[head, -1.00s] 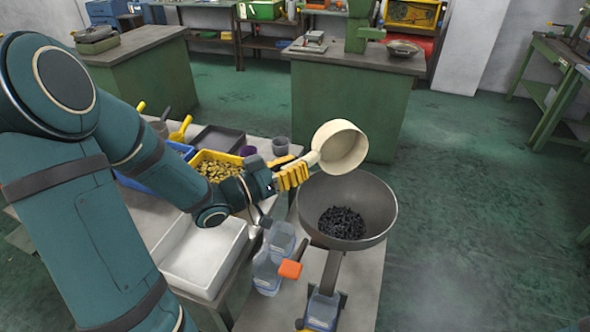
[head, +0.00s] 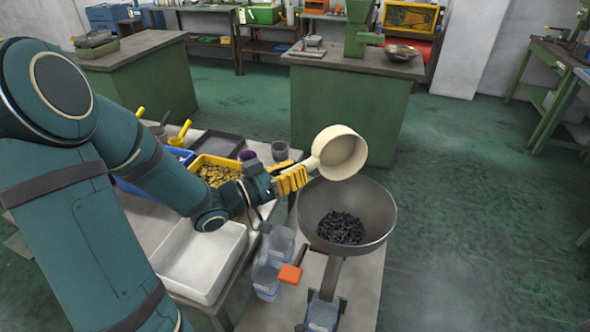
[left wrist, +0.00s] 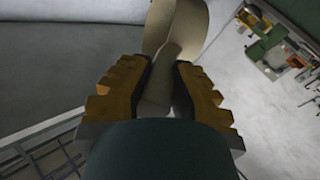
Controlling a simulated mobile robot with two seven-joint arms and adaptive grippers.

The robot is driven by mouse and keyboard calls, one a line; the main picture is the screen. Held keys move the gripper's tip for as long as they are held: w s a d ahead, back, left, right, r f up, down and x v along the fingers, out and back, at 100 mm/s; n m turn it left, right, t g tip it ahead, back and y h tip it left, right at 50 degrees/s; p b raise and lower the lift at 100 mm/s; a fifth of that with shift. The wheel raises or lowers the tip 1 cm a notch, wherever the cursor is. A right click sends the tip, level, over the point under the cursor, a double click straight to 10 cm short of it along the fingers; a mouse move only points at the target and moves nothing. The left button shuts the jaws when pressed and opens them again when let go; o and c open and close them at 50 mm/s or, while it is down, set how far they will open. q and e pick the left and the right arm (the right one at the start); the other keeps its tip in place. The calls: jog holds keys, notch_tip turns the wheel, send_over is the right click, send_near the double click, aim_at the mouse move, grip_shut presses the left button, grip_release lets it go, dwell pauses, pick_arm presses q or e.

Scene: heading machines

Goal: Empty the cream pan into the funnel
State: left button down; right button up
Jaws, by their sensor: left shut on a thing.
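The cream pan (head: 341,150) is held in the air by its handle, tilted on its side above the back rim of the funnel. My left gripper (head: 298,174) is shut on the handle; the left wrist view shows its yellow fingers (left wrist: 156,95) on both sides of the handle, with the cream pan (left wrist: 175,28) beyond. The inside of the pan that shows looks empty. The grey metal funnel (head: 375,205) is a wide bowl with a pile of small dark pieces (head: 340,228) at its bottom. My right gripper is not in view.
A yellow bin of brass-coloured pieces (head: 217,171), a white tray (head: 200,262) and a dark tray (head: 217,145) stand on the table left of the funnel. Clear plastic containers (head: 270,270) and an orange part (head: 290,274) are near the funnel's left side. Floor is free to the right.

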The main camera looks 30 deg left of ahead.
pick_arm(q)
jog(key=w+a+r+n+g+p, duration=0.4)
jog(key=a+n+p, duration=0.1)
jog(key=n+p, duration=0.8)
jog(key=shift+w+a+n+h, duration=0.25)
jog(key=shift+a+n+h, duration=0.05)
jog(key=shift+n+h, duration=0.1)
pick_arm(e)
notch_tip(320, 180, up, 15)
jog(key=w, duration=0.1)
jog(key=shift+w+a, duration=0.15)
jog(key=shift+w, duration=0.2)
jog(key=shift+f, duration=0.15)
